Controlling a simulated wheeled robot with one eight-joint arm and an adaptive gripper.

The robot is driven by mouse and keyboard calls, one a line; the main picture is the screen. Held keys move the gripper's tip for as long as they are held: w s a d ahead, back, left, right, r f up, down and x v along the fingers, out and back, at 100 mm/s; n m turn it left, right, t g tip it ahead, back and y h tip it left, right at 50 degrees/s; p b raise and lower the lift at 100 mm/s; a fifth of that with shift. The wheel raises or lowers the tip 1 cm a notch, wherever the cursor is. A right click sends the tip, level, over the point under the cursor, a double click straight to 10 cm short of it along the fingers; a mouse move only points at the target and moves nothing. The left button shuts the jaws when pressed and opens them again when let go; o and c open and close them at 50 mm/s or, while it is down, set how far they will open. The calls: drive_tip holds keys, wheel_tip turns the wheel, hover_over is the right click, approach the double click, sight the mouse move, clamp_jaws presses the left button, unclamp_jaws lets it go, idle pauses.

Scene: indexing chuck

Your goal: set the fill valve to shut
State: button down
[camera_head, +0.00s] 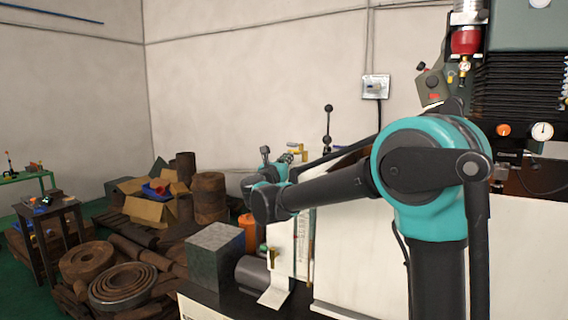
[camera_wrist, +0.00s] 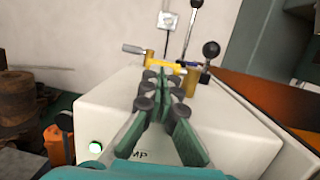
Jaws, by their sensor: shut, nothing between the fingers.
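In the wrist view a yellow lever (camera_wrist: 163,63) lies across the top of a brass-coloured post (camera_wrist: 177,80), with a grey cylindrical piece (camera_wrist: 134,49) at its left end. This looks like the fill valve, but no label for it is readable. Yellow parts (camera_head: 298,147) also show in the head view, behind my arm. My gripper (camera_wrist: 163,82) has its fingers together and nothing between them. It is above the white housing (camera_wrist: 105,110), with its tips just short of the yellow lever in the picture. Whether they touch it I cannot tell. My gripper is partly hidden in the head view.
Two black-knobbed levers (camera_wrist: 210,50) (camera_head: 328,125) stand beside the yellow lever. An orange object (camera_wrist: 58,142) stands at left. A grey block (camera_head: 214,257) and rusty stock (camera_head: 87,262) lie lower left.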

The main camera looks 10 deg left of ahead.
drive_tip(key=shift+w+d+r, duration=0.1)
drive_tip(key=shift+w, duration=0.25)
drive_tip(key=shift+w, duration=0.55)
drive_tip(key=shift+r, duration=0.15)
